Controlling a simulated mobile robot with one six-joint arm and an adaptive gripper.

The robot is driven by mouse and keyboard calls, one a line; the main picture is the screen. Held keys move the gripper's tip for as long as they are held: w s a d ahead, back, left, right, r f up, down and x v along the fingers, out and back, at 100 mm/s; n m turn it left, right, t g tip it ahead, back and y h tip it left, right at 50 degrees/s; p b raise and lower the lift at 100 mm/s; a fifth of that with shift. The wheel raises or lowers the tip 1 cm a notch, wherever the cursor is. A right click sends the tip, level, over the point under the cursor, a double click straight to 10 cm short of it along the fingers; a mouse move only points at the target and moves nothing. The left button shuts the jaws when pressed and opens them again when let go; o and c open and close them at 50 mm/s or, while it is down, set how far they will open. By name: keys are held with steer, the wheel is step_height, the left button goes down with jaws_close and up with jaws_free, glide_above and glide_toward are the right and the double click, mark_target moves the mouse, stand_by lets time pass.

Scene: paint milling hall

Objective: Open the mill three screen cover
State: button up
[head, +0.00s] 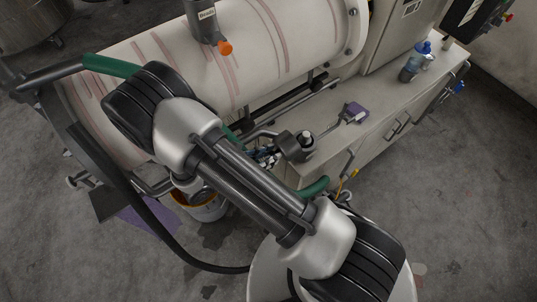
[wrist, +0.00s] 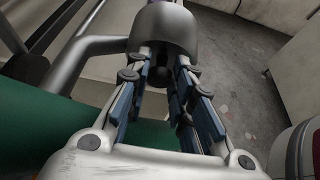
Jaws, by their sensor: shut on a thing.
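In the wrist view my gripper (wrist: 162,70) has its blue-padded fingers closed in on a dark part (wrist: 160,78) just below a grey domed fitting (wrist: 168,28). The fingers remain some way apart with this part between them. The grey fitting joins a thick grey pipe (wrist: 85,58).
A green hose (head: 112,65) runs behind my arm, and it crosses the wrist view (wrist: 40,125). A bucket (head: 205,210) stands on the floor. Floor at right is clear.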

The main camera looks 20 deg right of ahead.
mark_target(278, 146)
jaws_close()
steer(key=shift+w+d+r+p, duration=0.1)
steer(key=shift+d+r+p, duration=0.05)
steer(key=shift+r+p, duration=0.4)
steer(key=shift+w+d+r+g+y+p, duration=0.1)
steer(key=shift+d+r+g+y+p, duration=0.15)
steer(key=shift+r+y+p, duration=0.3)
steer(key=shift+w+d+r+g+y+p, duration=0.15)
steer(key=shift+d+r+y+p, duration=0.2)
steer(key=shift+y+p, duration=0.25)
steer(key=shift+d+r+y+p, duration=0.4)
steer(key=shift+d+y, duration=0.1)
steer(key=shift+y, duration=0.15)
steer(key=shift+f, duration=0.1)
steer(key=o, duration=0.9)
jaws_free()
